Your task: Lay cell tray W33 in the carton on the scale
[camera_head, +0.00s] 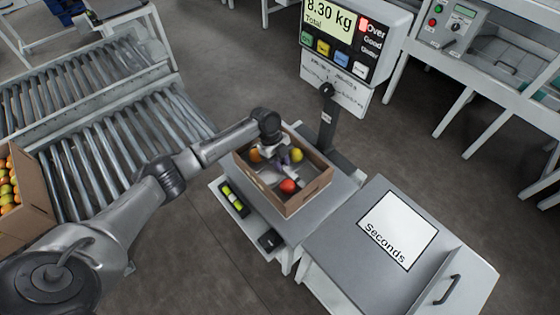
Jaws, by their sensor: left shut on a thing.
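The open brown carton (309,201) sits on the scale's grey platform (318,220). An orange tomato (256,155), a yellow one (297,155) and a red one (288,187) show inside it. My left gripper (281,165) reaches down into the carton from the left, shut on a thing. A grey piece (268,179) lies under the fingers and looks like the cell tray. No W33 label can be read, and the wrist hides part of it. My right gripper is not in view.
The scale display (329,20) reads 8.30 kg, with its post (328,125) close behind the carton. A Seconds bin lid (375,235) is at the right. Roller conveyors (100,140) and a box of tomatoes (30,200) are at the left.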

